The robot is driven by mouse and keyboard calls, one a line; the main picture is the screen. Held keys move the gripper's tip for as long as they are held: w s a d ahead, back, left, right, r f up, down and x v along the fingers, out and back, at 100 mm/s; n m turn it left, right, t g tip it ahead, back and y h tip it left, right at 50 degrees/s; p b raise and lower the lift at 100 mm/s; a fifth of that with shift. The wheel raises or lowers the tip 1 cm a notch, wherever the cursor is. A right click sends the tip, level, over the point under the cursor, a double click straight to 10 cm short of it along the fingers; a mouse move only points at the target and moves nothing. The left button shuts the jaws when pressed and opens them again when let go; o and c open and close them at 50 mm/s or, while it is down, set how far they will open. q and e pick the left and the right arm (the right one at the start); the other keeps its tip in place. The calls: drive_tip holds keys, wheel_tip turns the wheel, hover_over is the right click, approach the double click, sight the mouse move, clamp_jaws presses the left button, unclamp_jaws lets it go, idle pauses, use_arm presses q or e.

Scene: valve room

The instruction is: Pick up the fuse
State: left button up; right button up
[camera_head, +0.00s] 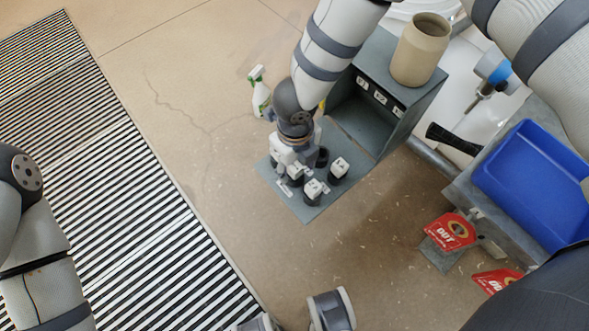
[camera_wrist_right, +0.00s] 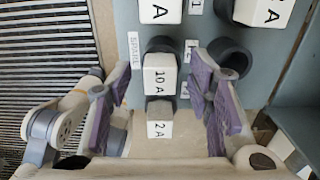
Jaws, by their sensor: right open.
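My right gripper (camera_head: 290,168) is open, low over the left part of the grey fuse panel (camera_head: 309,214). In the wrist view its purple-padded fingers (camera_wrist_right: 162,100) stand apart on either side of a white 10 A fuse (camera_wrist_right: 159,76) and a 2 A fuse (camera_wrist_right: 160,122). I see no clear contact with either fuse. A SPARE label (camera_wrist_right: 134,50) is beside the 10 A fuse. Two more white-topped fuses (camera_head: 314,188) (camera_head: 338,169) stand on the panel in the head view.
A dark, empty round socket (camera_wrist_right: 232,56) is right of the fingers. Behind the panel stands a grey cabinet (camera_head: 415,100) with a beige jar (camera_head: 420,50) on top. A spray bottle (camera_head: 260,91) is left of my right arm. A blue bin (camera_head: 535,185) is at the right.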

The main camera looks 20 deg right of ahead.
drive_tip(key=shift+f, duration=0.35)
drive_tip(key=shift+r, duration=0.1)
drive_tip(key=c, duration=1.1)
wheel_tip(320, 180, up, 3)
drive_tip(key=shift+w+r+p, duration=0.1)
drive_tip(key=shift+p, duration=0.25)
use_arm(q)
drive_tip(key=shift+w+r+t+p, duration=0.15)
drive_tip(key=shift+w+r+p, duration=0.25)
drive_tip(key=shift+r, duration=0.15)
drive_tip(key=shift+w+r+t+p, duration=0.15)
drive_tip(key=shift+w+r+p, duration=0.15)
drive_tip(key=shift+r+p, duration=0.15)
use_arm(e)
drive_tip(key=s+a+r, duration=0.6)
drive_tip(key=a+r, duration=0.3)
drive_tip(key=a, duration=0.3)
drive_tip(key=shift+s+a+r, duration=0.2)
drive_tip(key=shift+a+r, duration=0.05)
drive_tip(key=shift+r, duration=0.15)
